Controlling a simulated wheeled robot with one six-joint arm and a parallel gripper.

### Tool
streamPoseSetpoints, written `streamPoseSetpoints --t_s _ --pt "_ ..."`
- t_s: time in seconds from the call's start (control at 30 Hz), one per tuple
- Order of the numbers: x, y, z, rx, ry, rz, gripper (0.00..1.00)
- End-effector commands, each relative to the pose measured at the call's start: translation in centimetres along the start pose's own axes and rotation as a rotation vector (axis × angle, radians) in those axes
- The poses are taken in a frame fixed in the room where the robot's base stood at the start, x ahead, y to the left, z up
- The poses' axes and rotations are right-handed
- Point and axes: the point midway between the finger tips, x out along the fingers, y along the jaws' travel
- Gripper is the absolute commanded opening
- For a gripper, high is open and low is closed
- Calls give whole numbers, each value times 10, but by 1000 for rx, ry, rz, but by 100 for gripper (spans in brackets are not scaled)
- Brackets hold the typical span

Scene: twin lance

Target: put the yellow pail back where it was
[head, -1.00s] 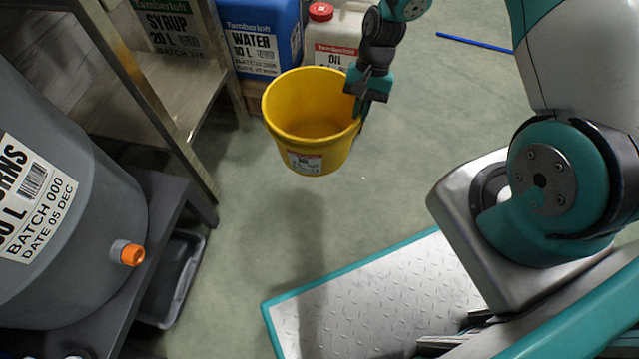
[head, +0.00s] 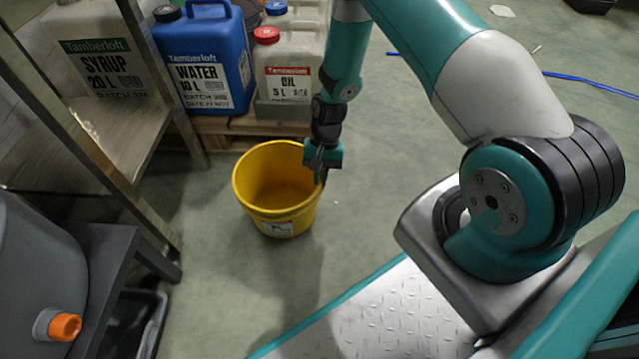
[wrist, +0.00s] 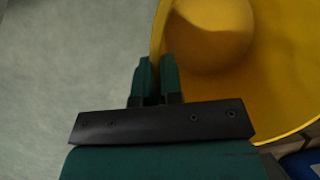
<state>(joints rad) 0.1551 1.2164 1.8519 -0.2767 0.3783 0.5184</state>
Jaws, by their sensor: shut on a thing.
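The yellow pail (head: 280,213) is upright and looks empty, with a small white label low on its near side. It appears close to the green floor; I cannot tell whether it touches. My gripper (head: 320,176) is shut on the right side of its rim. In the wrist view my gripper's fingers (wrist: 157,75) pinch the pail's wall, and the pail's yellow inside (wrist: 275,80) fills the right side. The place where the pail stood before is not marked in view.
A pallet (head: 222,128) behind the pail bears a blue water can (head: 208,70) and an oil can (head: 290,72). A grey drum (head: 35,270) with an orange tap (head: 64,326) is lower left. Floor right of the pail is clear.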

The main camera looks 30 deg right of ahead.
Motion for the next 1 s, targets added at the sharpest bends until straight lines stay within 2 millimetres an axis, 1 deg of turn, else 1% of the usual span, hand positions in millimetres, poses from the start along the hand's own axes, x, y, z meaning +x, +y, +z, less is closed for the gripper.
streamPoseSetpoints --t_s 0.03,0.07,0.33,0.47,0.5,0.57,0.6,0.87,0.93,1.0 --pt "13 1 -5 0 -1 0 0" --pt "15 2 -6 0 -1 0 0" --pt "14 1 -6 -1 0 -1 0" --pt "18 2 -7 -1 0 0 0" --pt "17 2 -7 0 0 0 16" --pt "17 2 -7 0 0 0 30" --pt "17 2 -7 0 0 0 33" --pt "16 2 -6 0 -1 0 33" --pt "10 1 -5 0 0 0 33" --pt "0 1 -4 1 0 0 33"
